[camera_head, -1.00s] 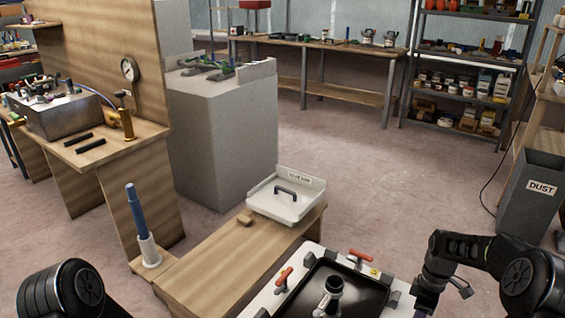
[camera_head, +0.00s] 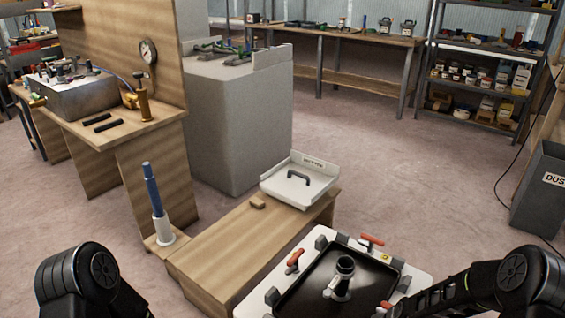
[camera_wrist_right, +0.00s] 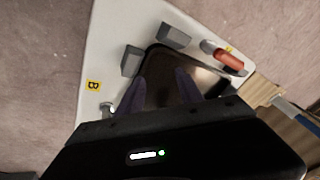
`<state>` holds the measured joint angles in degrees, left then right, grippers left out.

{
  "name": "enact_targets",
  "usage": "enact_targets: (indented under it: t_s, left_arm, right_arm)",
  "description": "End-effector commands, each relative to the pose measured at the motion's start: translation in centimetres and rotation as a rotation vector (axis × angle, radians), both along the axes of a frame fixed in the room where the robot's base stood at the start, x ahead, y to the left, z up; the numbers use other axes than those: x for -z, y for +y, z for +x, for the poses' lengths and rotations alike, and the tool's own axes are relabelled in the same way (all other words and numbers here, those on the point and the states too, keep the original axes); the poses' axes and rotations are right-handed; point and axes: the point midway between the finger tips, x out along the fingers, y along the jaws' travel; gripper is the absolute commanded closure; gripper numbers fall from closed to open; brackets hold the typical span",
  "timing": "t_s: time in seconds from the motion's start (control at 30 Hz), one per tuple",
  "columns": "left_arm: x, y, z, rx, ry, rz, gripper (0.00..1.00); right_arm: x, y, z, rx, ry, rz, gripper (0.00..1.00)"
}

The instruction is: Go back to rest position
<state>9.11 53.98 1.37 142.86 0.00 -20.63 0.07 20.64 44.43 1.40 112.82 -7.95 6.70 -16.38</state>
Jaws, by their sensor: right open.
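My right arm comes in at the lower right of the head view, its far end low beside the white fixture board. In the right wrist view my right gripper (camera_wrist_right: 160,88) is open, with its two dark fingers apart and nothing seen between them. It is above the white fixture board (camera_wrist_right: 105,60) and its dark tray. Of my left arm only a dark joint shows at the lower left of the head view; its gripper is out of view.
The fixture board (camera_head: 251,304) carries red-handled clamps (camera_head: 294,261), a black tray (camera_head: 318,263) and a dark fitting (camera_head: 344,268). Beyond are a low wooden bench (camera_head: 230,250), a white labelled tray (camera_head: 291,188) and a blue rod (camera_head: 153,190). Floor (camera_head: 420,180) behind is clear.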

Motion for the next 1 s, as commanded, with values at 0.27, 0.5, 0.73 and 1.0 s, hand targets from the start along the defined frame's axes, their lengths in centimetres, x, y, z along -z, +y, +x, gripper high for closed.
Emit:
enact_targets:
  t_s: [0.27,0.5,0.73,1.0]
  left_arm:
    - [4.0,0.3,0.3,-0.008,-0.004,0.005,0.23]
    - [5.7,0.4,0.4,-0.011,-0.006,0.006,0.23]
    - [7.9,0.5,0.5,-0.012,-0.007,0.007,0.23]
    - [4.0,0.4,0.4,-0.01,-0.006,0.005,0.23]
  right_arm:
    - [7.2,9.5,-11.0,0.237,0.091,0.124,0.57]
    - [9.4,12.7,-17.6,0.23,0.174,0.137,0.57]
    - [11.6,14.9,-21.9,0.159,0.245,0.137,0.57]
    - [7.7,15.1,-21.9,0.148,0.243,0.137,0.57]
